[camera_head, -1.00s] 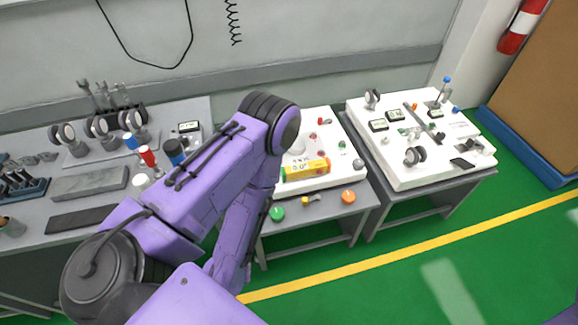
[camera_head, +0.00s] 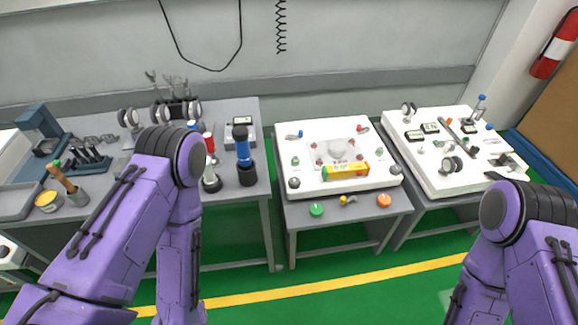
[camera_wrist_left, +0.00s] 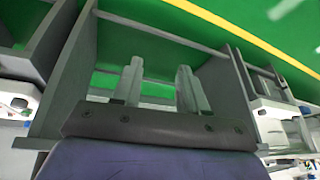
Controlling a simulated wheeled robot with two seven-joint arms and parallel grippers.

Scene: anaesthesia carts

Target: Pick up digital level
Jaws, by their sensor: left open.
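The bar does not show there. My right arm comes in at the lower right of the head view; its gripper is out of frame.
A green disc (camera_head: 316,210) and an orange disc (camera_head: 384,200) sit on the table in front of the board. Small parts surround the bar. The left table holds a blue-black cylinder (camera_head: 244,160) and gauges. A second white board (camera_head: 436,188) stands right.

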